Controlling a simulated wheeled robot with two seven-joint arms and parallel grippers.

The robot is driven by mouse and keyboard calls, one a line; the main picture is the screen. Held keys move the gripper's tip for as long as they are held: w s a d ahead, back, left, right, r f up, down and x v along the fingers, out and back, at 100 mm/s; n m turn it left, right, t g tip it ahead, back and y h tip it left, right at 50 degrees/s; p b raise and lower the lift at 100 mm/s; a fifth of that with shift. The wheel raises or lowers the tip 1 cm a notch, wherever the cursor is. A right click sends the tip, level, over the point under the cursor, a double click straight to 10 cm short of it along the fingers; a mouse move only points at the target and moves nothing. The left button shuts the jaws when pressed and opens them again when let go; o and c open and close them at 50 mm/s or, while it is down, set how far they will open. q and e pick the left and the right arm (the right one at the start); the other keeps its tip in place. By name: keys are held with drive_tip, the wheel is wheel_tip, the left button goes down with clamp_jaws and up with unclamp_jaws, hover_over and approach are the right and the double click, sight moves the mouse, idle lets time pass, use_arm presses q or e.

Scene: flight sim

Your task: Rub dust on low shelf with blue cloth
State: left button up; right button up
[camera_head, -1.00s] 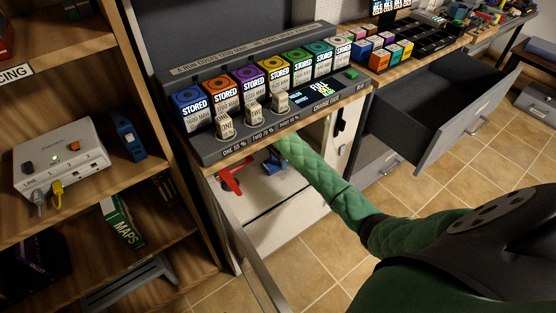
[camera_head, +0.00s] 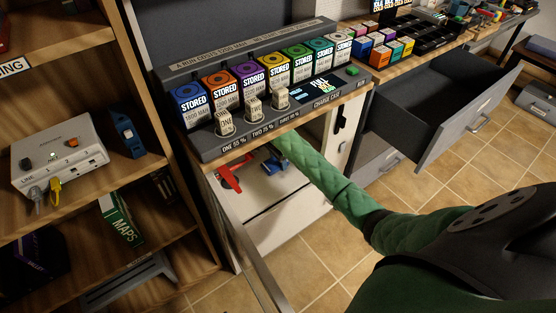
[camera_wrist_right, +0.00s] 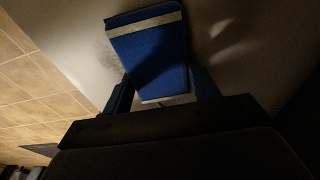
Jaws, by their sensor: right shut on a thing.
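A blue cloth pad (camera_wrist_right: 158,58) with a pale band along its far edge is held in my right gripper (camera_wrist_right: 162,90), between its two dark fingers in the right wrist view. It lies over or just above the pale low shelf (camera_wrist_right: 228,35); I cannot tell whether it touches. A grey dust smudge (camera_wrist_right: 122,65) shows on the shelf, left of the cloth, partly hidden by it. In the head view my right arm reaches into the open cabinet under the counter, onto the low shelf (camera_head: 265,182). The cloth is hard to make out there. My left gripper is not in view.
A red tool (camera_head: 230,176) lies at the shelf's left side. The counter with a row of coloured boxes (camera_head: 247,88) overhangs the shelf. An open drawer (camera_head: 445,115) stands out right of my arm. A wooden bookcase (camera_head: 165,160) borders the left.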

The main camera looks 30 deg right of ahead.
sight(289, 175)
drive_tip(key=shift+s+d+r+p, duration=0.15)
drive_tip(key=shift+s+p, duration=0.3)
drive_tip(key=shift+s, duration=0.25)
drive_tip(key=shift+s+d+f+p, duration=0.1)
drive_tip(key=shift+s+p, duration=0.3)
drive_tip(key=shift+s, duration=0.25)
drive_tip(key=shift+s+d+p, duration=0.15)
drive_tip(key=shift+s+p, duration=0.25)
drive_tip(key=shift+s, duration=0.7)
drive_tip(key=shift+s+d+p, duration=0.1)
drive_tip(key=shift+s+p, duration=0.3)
drive_tip(key=shift+s, duration=0.65)
drive_tip(key=shift+f, duration=0.25)
drive_tip(key=shift+b, duration=0.3)
